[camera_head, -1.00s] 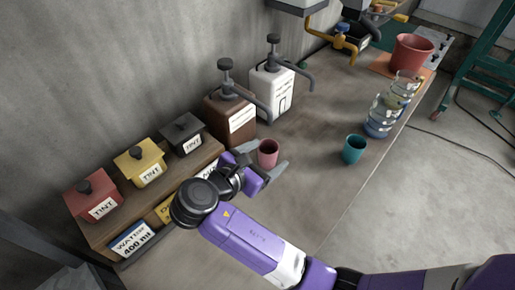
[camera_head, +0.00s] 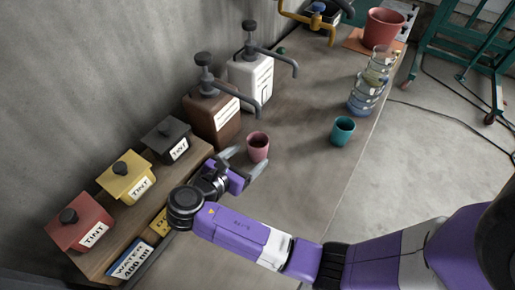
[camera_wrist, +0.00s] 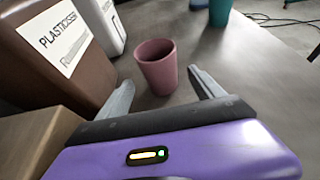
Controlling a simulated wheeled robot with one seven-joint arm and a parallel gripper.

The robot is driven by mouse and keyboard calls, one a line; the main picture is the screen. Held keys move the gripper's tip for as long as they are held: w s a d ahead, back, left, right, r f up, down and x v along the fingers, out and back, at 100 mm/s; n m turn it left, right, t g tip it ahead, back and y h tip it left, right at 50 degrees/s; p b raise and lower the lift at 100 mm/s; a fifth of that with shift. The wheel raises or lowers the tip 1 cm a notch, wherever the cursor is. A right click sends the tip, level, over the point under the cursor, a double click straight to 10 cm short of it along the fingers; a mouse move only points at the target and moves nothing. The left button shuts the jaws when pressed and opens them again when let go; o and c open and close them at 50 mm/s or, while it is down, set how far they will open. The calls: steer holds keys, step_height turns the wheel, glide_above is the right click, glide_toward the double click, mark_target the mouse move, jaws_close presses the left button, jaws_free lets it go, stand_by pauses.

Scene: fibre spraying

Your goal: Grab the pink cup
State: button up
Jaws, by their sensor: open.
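The pink cup (camera_head: 258,147) stands upright on the table, in front of the brown dispenser. In the wrist view the pink cup (camera_wrist: 157,66) is just beyond my fingertips, near the middle of the gap between them. My gripper (camera_head: 243,160) is open and empty, with its fingers pointing at the cup. In the wrist view my gripper (camera_wrist: 160,80) has one finger to the left and one to the right of the cup's lower part. I cannot tell whether a finger touches the cup.
A brown dispenser (camera_head: 212,118) and a white dispenser (camera_head: 250,78) stand behind and left of the cup. A teal cup (camera_head: 343,130) stands to the right. A wooden shelf (camera_head: 205,152) with tint boxes is at left. Clear jars (camera_head: 365,95) stand along the table's right edge.

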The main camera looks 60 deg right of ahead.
mark_target(253, 152)
steer(key=shift+p+x, duration=0.35)
steer(key=shift+x, duration=2.7)
steer(key=c, duration=1.6)
steer(key=shift+c, duration=0.2)
steer(key=shift+r, duration=0.1)
